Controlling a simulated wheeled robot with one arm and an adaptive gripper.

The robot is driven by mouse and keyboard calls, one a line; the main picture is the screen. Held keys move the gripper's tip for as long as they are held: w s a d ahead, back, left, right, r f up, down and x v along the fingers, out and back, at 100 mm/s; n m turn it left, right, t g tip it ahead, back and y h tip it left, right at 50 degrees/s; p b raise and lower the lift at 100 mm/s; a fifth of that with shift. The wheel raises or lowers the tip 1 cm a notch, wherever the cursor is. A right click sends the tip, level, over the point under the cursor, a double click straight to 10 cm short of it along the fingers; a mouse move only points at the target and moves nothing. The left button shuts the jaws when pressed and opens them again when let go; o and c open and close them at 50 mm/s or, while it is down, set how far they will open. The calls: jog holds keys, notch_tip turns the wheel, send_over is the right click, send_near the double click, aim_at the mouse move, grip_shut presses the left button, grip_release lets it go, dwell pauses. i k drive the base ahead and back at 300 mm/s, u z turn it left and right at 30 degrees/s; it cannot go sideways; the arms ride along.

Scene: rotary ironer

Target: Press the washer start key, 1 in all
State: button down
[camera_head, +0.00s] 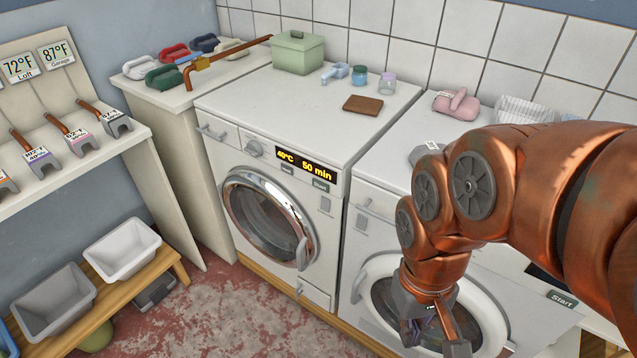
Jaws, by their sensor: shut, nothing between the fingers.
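The left front-loading machine (225,160) has a lit display (305,164) reading 40°C and 50 min. A dark key marked Start (320,186) sits just below the display's right end. Its round chrome-rimmed door (268,218) looks closed. My gripper (436,340) is shut and empty, pointing down in front of the right machine's round door. It is well to the right of and below the left machine's Start key, apart from it.
A green box (298,52), small jars (388,83) and a brown block (363,105) stand on the left machine. A pink object (456,104) lies on the right machine. A shelf (70,160) and low bench with grey bins (53,302) are at left. Red floor (215,315) is clear.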

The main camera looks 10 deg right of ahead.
aim_at(317, 183)
jog(key=u, duration=2.7)
jog(key=k, duration=0.75)
jog(key=z, duration=0.1)
